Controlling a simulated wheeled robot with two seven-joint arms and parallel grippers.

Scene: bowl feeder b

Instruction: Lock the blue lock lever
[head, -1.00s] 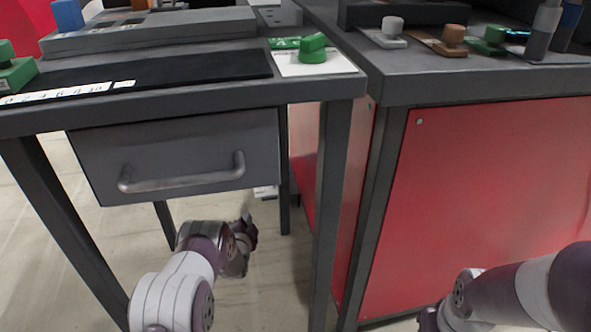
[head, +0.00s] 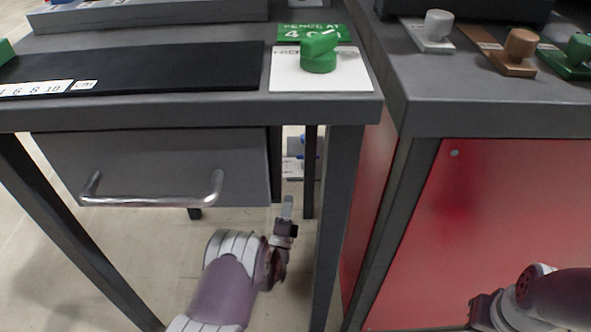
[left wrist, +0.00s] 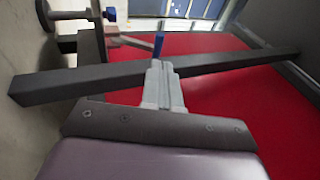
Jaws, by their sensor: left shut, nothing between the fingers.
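My left gripper (head: 287,205) is shut and empty, low between the table's legs with its fingers pointing up in the head view. In the left wrist view its fingers (left wrist: 160,75) are together. A blue upright piece (left wrist: 158,44) shows just past the fingertips there; I cannot tell whether they touch. A second blue piece (left wrist: 110,14) is at upper left. In the head view small blue parts (head: 303,140) show beyond the gripper, partly hidden by the table; I cannot tell which blue part is the lock lever. My right gripper (head: 483,310) is low at right, its jaws unclear.
The grey table (head: 180,115) has a drawer (head: 150,170) with a bar handle. A green knob (head: 319,55) stands on a white card. A red-sided cabinet (head: 480,230) is close on the right. In the left wrist view a dark bar (left wrist: 60,83) crosses behind the fingers.

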